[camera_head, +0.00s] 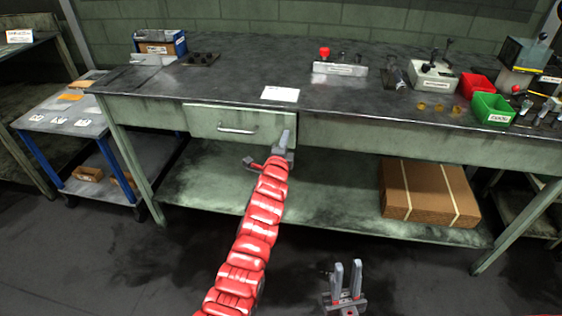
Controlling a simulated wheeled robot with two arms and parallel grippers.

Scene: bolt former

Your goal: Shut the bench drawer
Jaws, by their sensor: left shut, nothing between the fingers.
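The bench drawer (205,120) has a pale green front with a silver bar handle (237,130), set under the left part of the bench top. Its front sits close to the bench frame; I cannot tell whether a small gap is left. My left gripper (286,137), on the red arm, is shut and empty. Its fingertips are at the right end of the drawer front, right of the handle, and hide part of it. I cannot tell if they touch. My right gripper (347,268) is low in front of the bench, fingers up and apart, empty.
The workbench (240,75) carries a white sheet (281,94), a red bin (477,86), a green bin (492,110) and several tools. A cardboard box (428,192) lies on the lower shelf. A blue-framed cart (75,120) stands at left. The floor in front is clear.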

